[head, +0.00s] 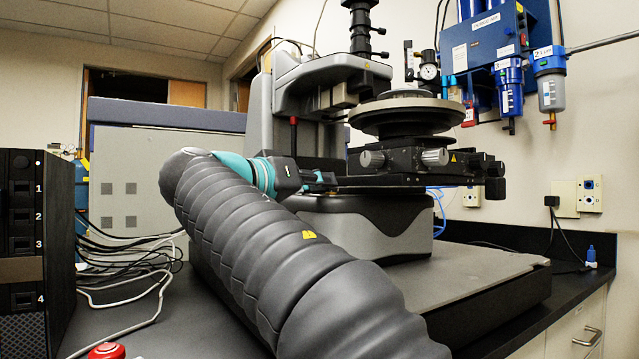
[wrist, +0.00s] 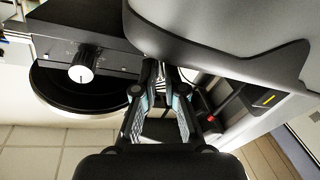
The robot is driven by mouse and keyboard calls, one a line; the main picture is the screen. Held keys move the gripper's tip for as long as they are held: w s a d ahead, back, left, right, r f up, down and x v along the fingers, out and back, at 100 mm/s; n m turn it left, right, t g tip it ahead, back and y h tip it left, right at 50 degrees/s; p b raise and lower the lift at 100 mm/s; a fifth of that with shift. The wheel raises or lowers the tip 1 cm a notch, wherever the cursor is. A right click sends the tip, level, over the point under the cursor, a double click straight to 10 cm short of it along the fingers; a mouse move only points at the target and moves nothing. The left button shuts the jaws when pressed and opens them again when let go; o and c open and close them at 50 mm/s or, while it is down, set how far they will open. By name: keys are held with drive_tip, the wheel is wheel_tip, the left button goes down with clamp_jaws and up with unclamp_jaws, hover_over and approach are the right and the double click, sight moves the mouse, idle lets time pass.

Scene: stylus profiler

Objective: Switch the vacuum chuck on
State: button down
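The round chuck (head: 408,117) sits on the black stage (head: 400,160) of the profiler. Its dark rim (wrist: 75,98) shows at the left in the wrist view, which looks upside down. A dark lever with a red tip (head: 293,122) stands left of the stage by the grey column. A red tip (wrist: 211,119) also shows just right of my fingers in the wrist view. My gripper (head: 322,182) is at the left side of the stage, low above the base. In the wrist view my gripper (wrist: 163,75) has its fingers apart, with no clear object held. I cannot make out the chuck's switch marking.
A silver knob (wrist: 82,66) projects from the black stage housing close to my fingers. The grey profiler body (wrist: 230,30) is close on the other side. A blue filter unit (head: 490,50) hangs on the wall. Cables (head: 130,255) lie on the bench at left.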

drive_tip(key=shift+f+m+b, duration=0.15)
drive_tip(key=shift+m+b, duration=0.15)
drive_tip(key=shift+b, duration=0.2)
drive_tip(key=shift+s+f+m+b, duration=0.15)
drive_tip(key=shift+m+b, duration=0.65)
drive_tip(key=shift+b, duration=0.4)
drive_tip(key=m+b, duration=0.1)
drive_tip(key=m, duration=0.1)
drive_tip(key=m+h+b, duration=0.1)
drive_tip(key=m+b, duration=0.1)
drive_tip(key=shift+s+d+t+b, duration=0.2)
drive_tip(key=shift+t+b, duration=0.1)
drive_tip(key=shift+m, duration=0.4)
drive_tip(key=shift+s+r+b, duration=0.1)
drive_tip(key=shift+r+b, duration=0.1)
drive_tip(key=shift+b, duration=0.1)
